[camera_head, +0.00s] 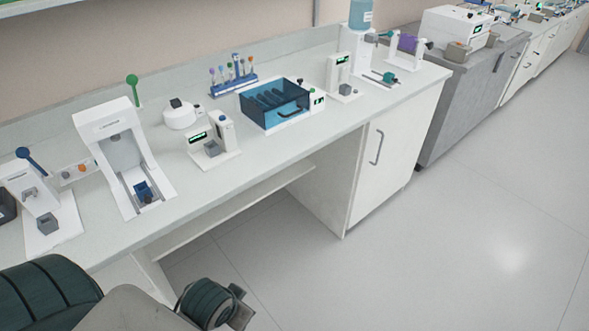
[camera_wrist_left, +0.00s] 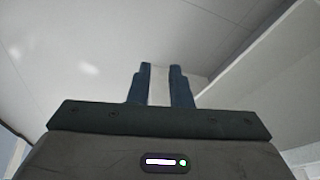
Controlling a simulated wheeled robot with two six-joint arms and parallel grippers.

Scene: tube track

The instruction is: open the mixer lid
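The mixer (camera_head: 262,118) appears to be the blue see-through box on the bench, with dark bars inside and a small white control end at its right. Its tinted blue lid (camera_head: 284,92) looks closed, with a dark handle (camera_head: 293,115) at the front. My left arm comes in at the bottom left of the head view, low in front of the bench and well away from the mixer. In the left wrist view my left gripper (camera_wrist_left: 160,84) shows two dark fingers apart, with nothing seen between them but pale background. My right gripper is not in view.
A tube rack (camera_head: 233,84) stands behind the mixer. A small white device (camera_head: 212,143) is to its left and another (camera_head: 342,80) to its right. A larger white machine (camera_head: 118,150) stands further left. Bare bench front lies before the mixer; the floor is clear.

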